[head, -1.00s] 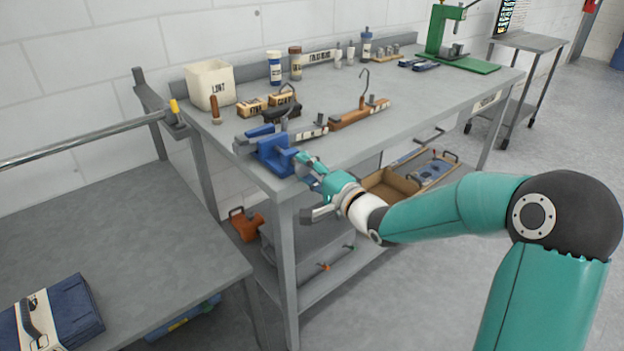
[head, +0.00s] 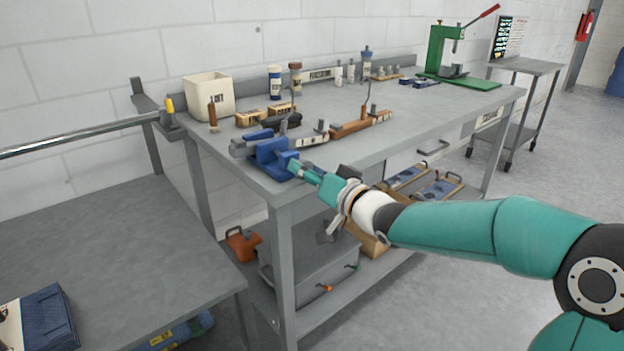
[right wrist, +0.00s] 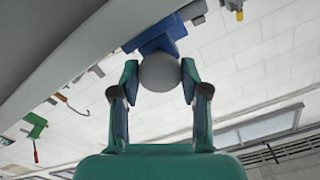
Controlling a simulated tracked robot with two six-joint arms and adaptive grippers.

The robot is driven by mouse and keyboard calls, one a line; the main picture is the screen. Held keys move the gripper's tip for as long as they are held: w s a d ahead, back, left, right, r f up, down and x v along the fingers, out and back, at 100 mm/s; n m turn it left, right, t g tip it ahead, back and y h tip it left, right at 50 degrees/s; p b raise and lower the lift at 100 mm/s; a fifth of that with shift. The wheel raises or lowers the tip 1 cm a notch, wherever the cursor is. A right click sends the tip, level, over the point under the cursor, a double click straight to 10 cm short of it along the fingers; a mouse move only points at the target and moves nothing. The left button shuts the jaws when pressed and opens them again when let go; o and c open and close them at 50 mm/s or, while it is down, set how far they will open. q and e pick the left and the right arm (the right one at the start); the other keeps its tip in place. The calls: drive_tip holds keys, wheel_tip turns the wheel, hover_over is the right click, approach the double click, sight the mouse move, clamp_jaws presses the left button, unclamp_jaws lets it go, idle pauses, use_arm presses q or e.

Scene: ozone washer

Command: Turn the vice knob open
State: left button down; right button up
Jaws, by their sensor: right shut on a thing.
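The blue vice (head: 268,152) is fixed at the near left corner of the grey workbench (head: 410,128). Its round grey knob (right wrist: 159,72) shows in the right wrist view, in front of the vice's blue body (right wrist: 155,36). My right gripper (head: 296,167) reaches the vice from the right in the head view. In the right wrist view the two fingers of the right gripper (right wrist: 159,80) are shut on the knob, one at each side. In the head view the fingers mostly hide the knob. My left gripper is in neither view.
A green press (head: 438,52) is at the far right. A lower table (head: 120,235) lies to the left. Floor is free at right.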

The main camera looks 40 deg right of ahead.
drive_tip(key=m+b, duration=0.5)
drive_tip(key=m, duration=0.5)
drive_tip(key=m+b, duration=0.5)
drive_tip(key=m, duration=0.5)
drive_tip(key=m+b, duration=0.5)
drive_tip(key=m, duration=0.5)
drive_tip(key=shift+f+b, duration=0.4)
idle(0.6)
idle(0.6)
drive_tip(key=o, duration=1.1)
drive_tip(key=shift+r, duration=0.1)
drive_tip(key=shift+o, duration=0.2)
drive_tip(key=shift+r, duration=0.1)
